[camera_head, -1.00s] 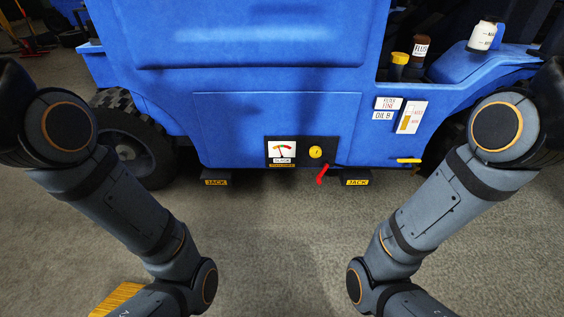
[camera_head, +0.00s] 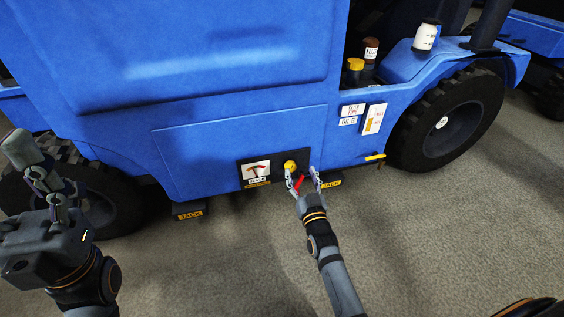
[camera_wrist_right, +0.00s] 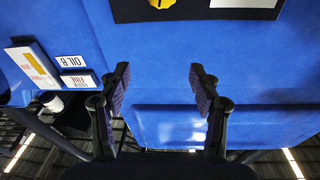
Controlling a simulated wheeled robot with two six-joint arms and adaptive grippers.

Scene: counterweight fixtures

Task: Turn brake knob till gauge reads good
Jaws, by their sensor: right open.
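The yellow knob (camera_head: 290,166) sits on a black panel on the blue vehicle's lower side. The gauge (camera_head: 257,169), a white face with a red arc, is left of it; its needle is too small to read. A red lever (camera_head: 300,183) hangs below the knob, partly behind my fingers. My right gripper (camera_head: 303,178) is open, its fingertips just below and right of the knob. The right wrist view shows the knob (camera_wrist_right: 162,6) at the top edge, beyond the open, empty fingers (camera_wrist_right: 158,80). My left gripper (camera_head: 48,172) is raised at the left, away from the panel.
Two yellow-marked jack blocks, left (camera_head: 190,212) and right (camera_head: 331,184), are under the vehicle's lower edge. A yellow handle (camera_head: 375,156), label plates (camera_head: 374,118) and several bottles (camera_head: 426,36) are to the right. Wheels flank the body. The floor in front is open.

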